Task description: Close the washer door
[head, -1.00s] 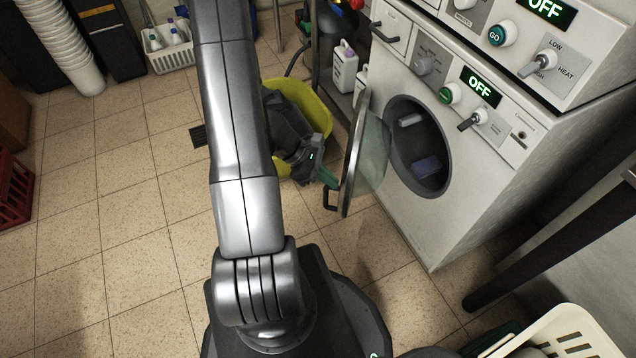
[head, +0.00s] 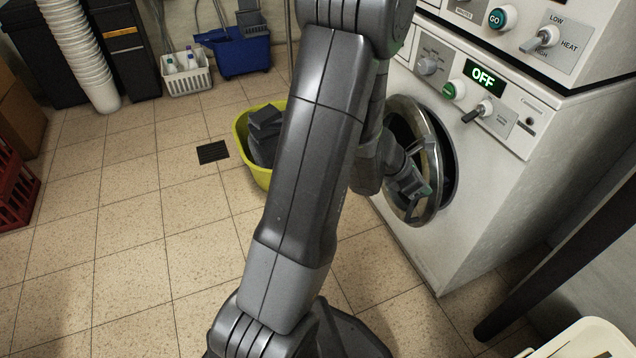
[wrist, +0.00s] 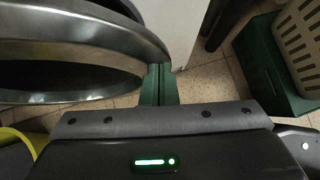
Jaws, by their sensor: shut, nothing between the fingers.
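The white washer (head: 425,245) stands at the right in the head view, its panel reading OFF. Its round door with a metal rim (head: 434,150) is partly open, with a dark gap between its right edge and the drum opening. My gripper (head: 424,191) is at the door's outer side, near its right edge; my arm hides part of the door. In the wrist view the shut, empty green fingers (wrist: 159,85) are at the curved metal rim of the door (wrist: 120,35). I cannot tell whether they touch it. The door handle is not clearly visible.
A yellow tub (head: 241,135) stands on the floor behind my arm. A blue bucket (head: 240,57) and a white bottle basket (head: 187,82) are farther back. A cream basket (head: 585,340) is at the lower right.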

